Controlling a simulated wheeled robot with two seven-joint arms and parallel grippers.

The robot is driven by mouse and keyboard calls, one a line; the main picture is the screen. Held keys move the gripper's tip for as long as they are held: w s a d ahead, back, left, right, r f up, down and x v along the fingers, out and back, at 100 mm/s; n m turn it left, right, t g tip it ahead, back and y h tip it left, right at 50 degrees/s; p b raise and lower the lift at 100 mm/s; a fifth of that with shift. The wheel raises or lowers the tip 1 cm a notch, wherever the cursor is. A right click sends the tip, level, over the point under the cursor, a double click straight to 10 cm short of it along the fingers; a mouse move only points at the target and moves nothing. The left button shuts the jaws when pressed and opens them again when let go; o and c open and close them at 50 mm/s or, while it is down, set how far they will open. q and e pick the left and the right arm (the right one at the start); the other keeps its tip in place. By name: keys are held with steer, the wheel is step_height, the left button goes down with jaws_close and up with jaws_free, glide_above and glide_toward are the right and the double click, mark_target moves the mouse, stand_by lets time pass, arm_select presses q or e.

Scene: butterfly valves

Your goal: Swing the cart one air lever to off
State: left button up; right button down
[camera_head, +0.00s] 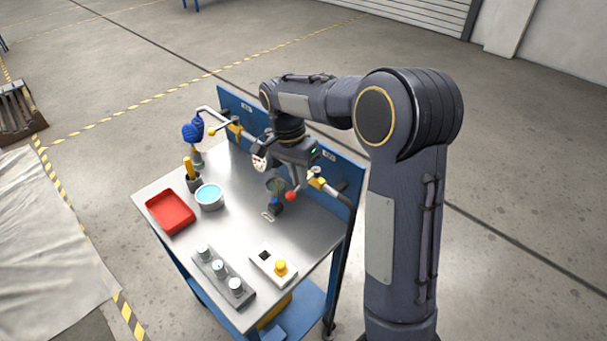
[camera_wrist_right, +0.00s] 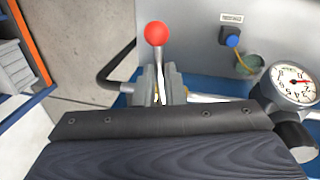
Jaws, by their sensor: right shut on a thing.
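A lever with a red ball knob (camera_head: 291,196) sits at the right end of the cart's back panel, by a brass-coloured valve (camera_head: 316,183). In the right wrist view the red knob (camera_wrist_right: 156,33) stands beyond the fingertips, with its thin stem between them. My right gripper (camera_head: 290,180) is shut on this lever; its fingers (camera_wrist_right: 158,85) show on either side of the stem. The wrist hides much of the pipe. My left gripper is not in view.
The steel cart top (camera_head: 232,232) carries a red tray (camera_head: 170,211), a bowl of blue liquid (camera_head: 209,196), a block with several weights (camera_head: 222,272) and a yellow-button box (camera_head: 274,268). A gauge (camera_wrist_right: 290,84) is right of the fingers. A blue panel (camera_head: 343,171) stands behind.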

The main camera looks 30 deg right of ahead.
steer(key=shift+w+r+m, duration=0.1)
steer(key=shift+w+m, duration=0.3)
steer(key=shift+m, duration=0.3)
steer(key=c, duration=1.5)
jaws_free()
steer(key=shift+a, duration=0.1)
step_height(320, 180, up, 8)
steer(key=w, duration=0.1)
steer(key=shift+w+a+f, duration=0.2)
steer(key=shift+w, duration=0.05)
